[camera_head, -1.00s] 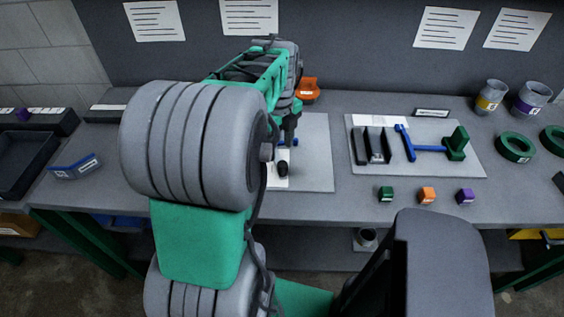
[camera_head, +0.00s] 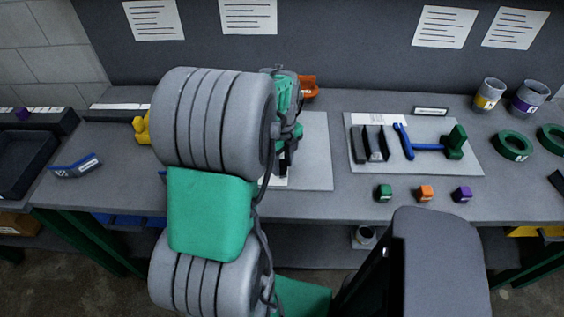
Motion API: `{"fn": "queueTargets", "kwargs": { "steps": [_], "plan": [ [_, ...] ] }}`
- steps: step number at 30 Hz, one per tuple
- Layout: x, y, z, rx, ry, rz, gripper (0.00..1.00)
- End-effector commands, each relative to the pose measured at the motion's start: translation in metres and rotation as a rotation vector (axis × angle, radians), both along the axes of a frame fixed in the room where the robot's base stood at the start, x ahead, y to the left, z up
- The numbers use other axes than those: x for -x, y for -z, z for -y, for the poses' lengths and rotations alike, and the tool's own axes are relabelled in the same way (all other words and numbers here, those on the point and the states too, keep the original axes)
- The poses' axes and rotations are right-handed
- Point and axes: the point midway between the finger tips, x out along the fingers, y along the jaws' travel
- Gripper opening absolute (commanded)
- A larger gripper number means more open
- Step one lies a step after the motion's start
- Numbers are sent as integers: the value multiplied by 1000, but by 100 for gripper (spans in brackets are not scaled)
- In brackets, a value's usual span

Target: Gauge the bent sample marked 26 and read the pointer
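A blue bent piece (camera_head: 75,167) with a white label lies on the bench at the left; its number is too small to read. A grey plate (camera_head: 318,150) with a white paper (camera_head: 275,182) lies at the bench's middle, mostly behind my arm. My gripper (camera_head: 284,172) points down over this plate near the paper. My arm hides most of it, so whether its fingers are open or hold anything is not clear. No pointer or scale can be made out.
A second plate (camera_head: 432,167) at right holds dark blocks, a blue bar and a green block (camera_head: 454,142). Small green (camera_head: 384,193), orange (camera_head: 425,193) and purple (camera_head: 462,194) cubes stand before it. A yellow object (camera_head: 142,127) is partly behind my arm.

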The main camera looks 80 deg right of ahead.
Motion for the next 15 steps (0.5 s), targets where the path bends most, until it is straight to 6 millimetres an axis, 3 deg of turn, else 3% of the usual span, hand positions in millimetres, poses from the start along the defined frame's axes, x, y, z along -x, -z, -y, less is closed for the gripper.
{"fn": "queueTargets", "kwargs": {
  "steps": [12, 15],
  "plan": [
    [0, 0, 0, 0, 0, 0, 1],
    [0, 0, 0, 0, -1, 0, 0]
  ]
}}
